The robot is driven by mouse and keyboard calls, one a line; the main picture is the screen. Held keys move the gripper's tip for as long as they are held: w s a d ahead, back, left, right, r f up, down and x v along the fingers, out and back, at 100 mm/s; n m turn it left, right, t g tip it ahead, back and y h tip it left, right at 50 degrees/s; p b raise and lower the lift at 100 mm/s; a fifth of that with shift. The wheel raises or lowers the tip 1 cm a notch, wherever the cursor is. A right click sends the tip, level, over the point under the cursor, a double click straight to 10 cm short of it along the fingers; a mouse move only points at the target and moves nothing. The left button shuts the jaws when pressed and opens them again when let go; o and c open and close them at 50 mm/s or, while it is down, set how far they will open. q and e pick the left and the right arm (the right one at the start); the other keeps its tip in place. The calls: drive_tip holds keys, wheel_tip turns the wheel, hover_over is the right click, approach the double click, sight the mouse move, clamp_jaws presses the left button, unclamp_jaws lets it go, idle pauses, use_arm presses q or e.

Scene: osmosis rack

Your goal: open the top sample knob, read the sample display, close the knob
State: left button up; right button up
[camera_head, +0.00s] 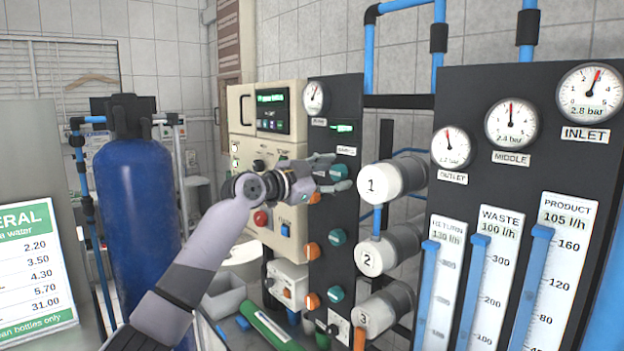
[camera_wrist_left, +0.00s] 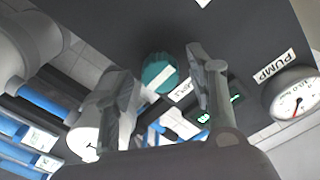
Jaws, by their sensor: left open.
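The top sample knob (camera_head: 340,172) is teal and sits on the dark panel below a small sample display (camera_head: 344,129) with green digits, too small to read. My left gripper (camera_head: 333,173) is open at the knob, one finger above it and one below in the head view. In the left wrist view the teal knob (camera_wrist_left: 158,73), with a slanted white bar, lies between the parted fingertips. I cannot tell whether they touch it. The display (camera_wrist_left: 222,118) is partly hidden by a finger there. My right gripper is out of view.
More teal knobs (camera_head: 337,237) and orange knobs (camera_head: 313,250) run down the panel. White numbered cylinders (camera_head: 392,180) stand close on the right. A beige control box (camera_head: 268,150) is behind my wrist. A blue tank (camera_head: 138,220) stands at left. A pump gauge (camera_head: 314,97) is above.

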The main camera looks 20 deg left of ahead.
use_arm(q)
drive_tip(key=v, duration=1)
drive_tip(key=shift+s+a, duration=0.25)
drive_tip(key=shift+s, duration=0.1)
